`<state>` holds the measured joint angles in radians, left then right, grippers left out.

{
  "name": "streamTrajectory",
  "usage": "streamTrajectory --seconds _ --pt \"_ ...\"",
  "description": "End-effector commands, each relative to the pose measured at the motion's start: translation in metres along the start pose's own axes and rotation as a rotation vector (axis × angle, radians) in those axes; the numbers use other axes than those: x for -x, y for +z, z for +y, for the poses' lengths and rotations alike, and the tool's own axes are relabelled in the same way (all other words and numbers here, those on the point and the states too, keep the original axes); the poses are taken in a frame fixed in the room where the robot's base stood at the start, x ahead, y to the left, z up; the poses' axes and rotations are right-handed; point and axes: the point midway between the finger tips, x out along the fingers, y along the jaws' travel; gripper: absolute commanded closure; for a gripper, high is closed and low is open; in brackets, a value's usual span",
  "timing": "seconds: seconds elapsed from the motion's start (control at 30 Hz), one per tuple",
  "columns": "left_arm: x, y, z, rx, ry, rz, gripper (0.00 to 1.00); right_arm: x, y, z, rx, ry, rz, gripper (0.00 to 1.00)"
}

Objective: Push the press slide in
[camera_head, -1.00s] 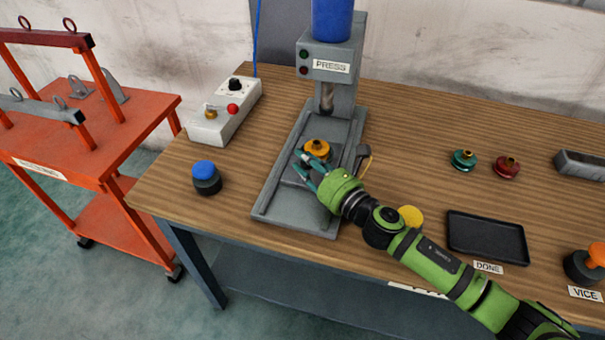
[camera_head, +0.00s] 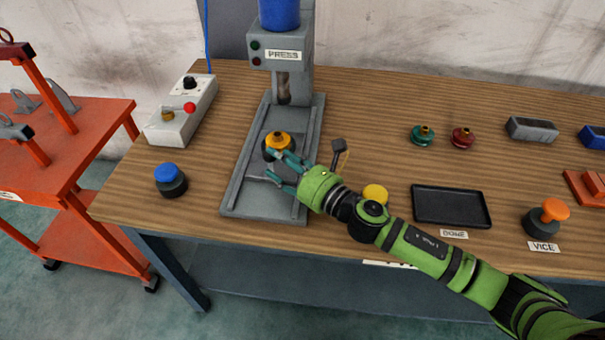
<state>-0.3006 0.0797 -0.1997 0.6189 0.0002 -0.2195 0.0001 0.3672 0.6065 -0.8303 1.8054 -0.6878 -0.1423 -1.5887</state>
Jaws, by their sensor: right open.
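The grey press (camera_head: 283,60) stands at the back of the wooden table, on a long flat bed (camera_head: 262,205) with raised side rails. The press slide (camera_head: 255,168) is a grey plate on this bed, in front of the press head. A yellow-orange round part with a dark base (camera_head: 279,142) sits on it. My right gripper (camera_head: 268,164) is open, its teal fingers just in front of the orange part, low over the slide. Whether they touch either cannot be told. The gripper partly hides the slide's right side. My left gripper is not in view.
A control box (camera_head: 181,112) and a blue-topped button (camera_head: 171,180) stand left of the press. A dark lever (camera_head: 339,152), a yellow disc (camera_head: 375,194), a black tray (camera_head: 450,207) and green and red parts (camera_head: 423,136) lie to the right. An orange cart (camera_head: 75,150) stands at left.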

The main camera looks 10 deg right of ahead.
Motion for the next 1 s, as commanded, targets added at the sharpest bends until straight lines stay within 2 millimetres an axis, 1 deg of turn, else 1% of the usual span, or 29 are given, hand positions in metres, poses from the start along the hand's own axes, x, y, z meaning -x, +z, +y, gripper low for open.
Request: streamTrajectory --seconds 0.03,0.1,0.2,0.33,0.53,0.83,0.87,0.9,0.97,1.0 --pt "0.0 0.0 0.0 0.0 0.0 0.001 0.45 0.014 -0.002 -0.001 0.0 -0.002 0.004 0.46" --pt "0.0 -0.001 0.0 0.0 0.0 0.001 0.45 0.03 -0.002 0.0 -0.001 -0.002 0.004 0.46" --pt "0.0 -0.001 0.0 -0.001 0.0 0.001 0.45 0.049 -0.001 0.0 -0.001 -0.001 0.003 0.46" --pt "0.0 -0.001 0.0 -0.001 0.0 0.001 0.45 0.067 -0.001 0.0 -0.003 -0.002 0.001 0.46" --pt "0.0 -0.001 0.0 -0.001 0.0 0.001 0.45 0.08 0.001 0.0 0.0 0.0 -0.001 0.46" --pt "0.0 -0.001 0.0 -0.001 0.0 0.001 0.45 0.081 0.001 0.0 0.001 0.001 -0.002 0.46" --pt "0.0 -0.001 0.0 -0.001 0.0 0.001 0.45 0.081 0.001 0.0 0.001 0.0 -0.002 0.58" --pt "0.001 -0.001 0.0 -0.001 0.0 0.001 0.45 0.081 0.001 0.001 -0.001 -0.001 -0.001 0.74" --pt "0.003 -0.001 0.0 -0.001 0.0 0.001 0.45 0.081 -0.001 0.003 -0.009 -0.011 0.001 0.98" --pt "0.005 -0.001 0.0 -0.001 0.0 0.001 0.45 0.08 -0.003 0.006 -0.018 -0.022 0.004 1.0"
